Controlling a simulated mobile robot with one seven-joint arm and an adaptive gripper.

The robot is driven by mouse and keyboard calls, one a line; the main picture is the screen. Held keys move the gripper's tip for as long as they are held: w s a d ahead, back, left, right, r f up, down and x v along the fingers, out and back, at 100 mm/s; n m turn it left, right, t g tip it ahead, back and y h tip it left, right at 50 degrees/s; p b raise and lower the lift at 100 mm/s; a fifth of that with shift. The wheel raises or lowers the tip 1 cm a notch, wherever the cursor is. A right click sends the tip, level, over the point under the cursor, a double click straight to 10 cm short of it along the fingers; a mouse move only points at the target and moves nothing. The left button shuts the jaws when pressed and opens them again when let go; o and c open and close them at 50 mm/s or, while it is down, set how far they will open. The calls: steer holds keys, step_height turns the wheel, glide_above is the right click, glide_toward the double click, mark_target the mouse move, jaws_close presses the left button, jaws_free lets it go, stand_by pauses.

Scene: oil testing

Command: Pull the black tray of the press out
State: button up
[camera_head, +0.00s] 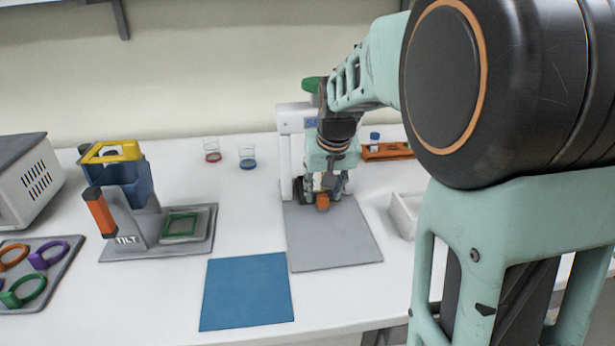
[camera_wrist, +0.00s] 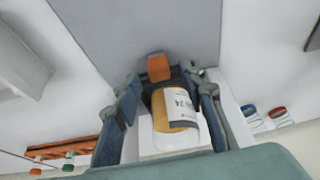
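The press (camera_head: 298,150) is a white upright machine with a green top, standing on a grey mat. The black tray shows only as dark parts around a small bottle, with an orange handle (camera_head: 322,201) at its front. In the wrist view the orange handle (camera_wrist: 158,67) lies just beyond the labelled amber bottle with a white end (camera_wrist: 178,122). My gripper (camera_head: 322,193) is low at the front of the press, pointing down. Its fingers (camera_wrist: 165,88) stand apart on either side of the bottle and black tray. Whether the fingertips touch the tray is unclear.
The grey mat (camera_head: 335,240) in front of the press is clear. A blue mat (camera_head: 246,292) lies front left. A tilt device (camera_head: 128,205) stands farther left. A white box (camera_head: 405,213) and an orange rack (camera_head: 388,152) are to the right. Two small beakers (camera_head: 247,158) stand behind.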

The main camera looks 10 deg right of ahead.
steer(key=shift+x, duration=0.75)
jaws_close()
